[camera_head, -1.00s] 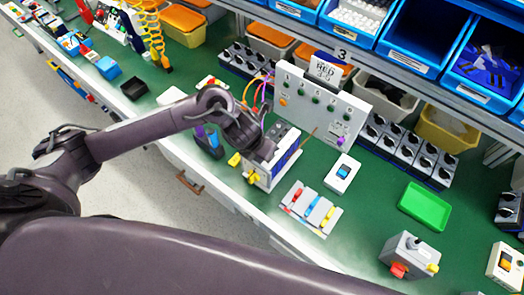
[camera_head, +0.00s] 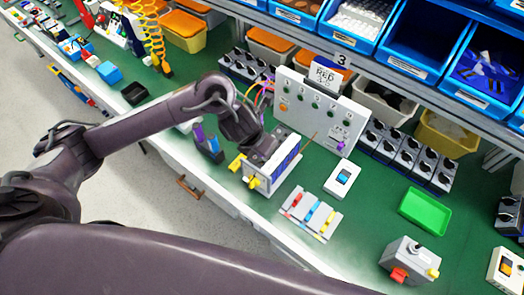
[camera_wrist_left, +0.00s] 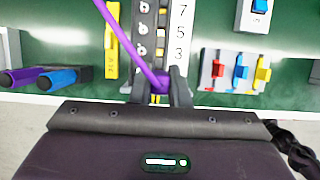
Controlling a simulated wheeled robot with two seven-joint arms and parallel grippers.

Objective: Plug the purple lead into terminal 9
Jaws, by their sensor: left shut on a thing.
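My left gripper (camera_wrist_left: 162,92) is shut on the purple plug (camera_wrist_left: 161,80) of the purple lead (camera_wrist_left: 124,38), which runs up and left from the jaws in the left wrist view. The jaws are over the near end of the white terminal block (camera_wrist_left: 181,30), where the digits 7, 5 and 3 show. The label 9 is not visible. The block also shows in the head view (camera_head: 284,168), with the dark wrist of my left arm against its left side. Whether the plug tip touches a terminal is hidden. My right gripper is not in view.
A holder with purple and blue plugs (camera_head: 208,147) stands left of the block.

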